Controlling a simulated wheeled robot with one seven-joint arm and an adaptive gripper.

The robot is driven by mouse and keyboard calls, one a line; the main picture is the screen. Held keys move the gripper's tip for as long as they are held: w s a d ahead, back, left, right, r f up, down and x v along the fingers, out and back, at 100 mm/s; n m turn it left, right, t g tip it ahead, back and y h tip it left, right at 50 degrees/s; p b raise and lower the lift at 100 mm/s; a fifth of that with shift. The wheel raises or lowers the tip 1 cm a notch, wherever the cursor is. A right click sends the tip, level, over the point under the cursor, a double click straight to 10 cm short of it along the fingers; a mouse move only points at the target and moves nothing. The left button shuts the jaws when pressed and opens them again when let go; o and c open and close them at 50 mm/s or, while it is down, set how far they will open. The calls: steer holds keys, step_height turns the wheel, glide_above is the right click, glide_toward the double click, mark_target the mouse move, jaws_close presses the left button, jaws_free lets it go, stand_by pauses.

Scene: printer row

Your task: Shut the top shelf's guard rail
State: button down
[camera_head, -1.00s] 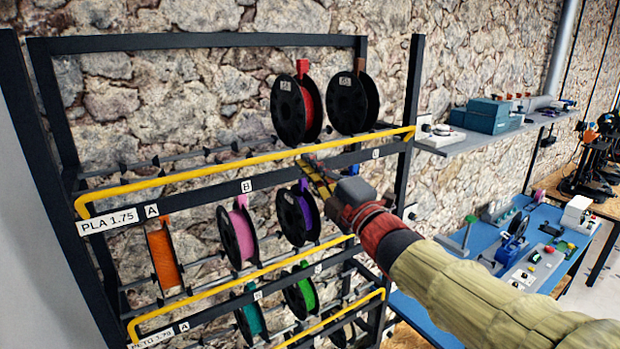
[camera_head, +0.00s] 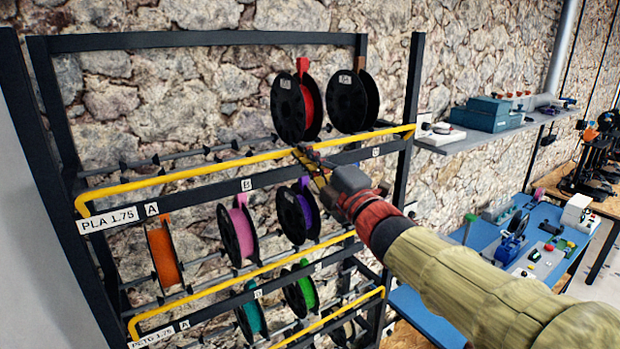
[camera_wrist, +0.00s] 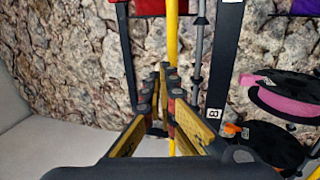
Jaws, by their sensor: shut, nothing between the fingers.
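In the wrist view my gripper's fingertips (camera_wrist: 160,72) are close together and empty. The yellow rail (camera_wrist: 172,35) passes right by them there and runs on behind the fingers. I cannot tell whether they touch it.
A red spool (camera_head: 308,104) and a black-faced spool (camera_head: 347,103) sit on the top shelf, just behind the rail. Lower shelves hold several spools and have their own yellow rails (camera_head: 240,278). A dark upright (camera_head: 412,90) stands right of my gripper. The top shelf's left part is empty.

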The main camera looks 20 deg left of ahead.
steer(key=shift+x, duration=1.45)
steer(key=x, duration=0.2)
steer(key=shift+w+a+f, duration=0.15)
steer(key=shift+w+a, duration=0.1)
steer(key=s+d+b, duration=0.3)
steer(key=s+d, duration=0.3)
steer(key=shift+d+r, duration=0.25)
steer(key=shift+d, duration=0.15)
stand_by(0.7)
steer(key=shift+w, duration=0.1)
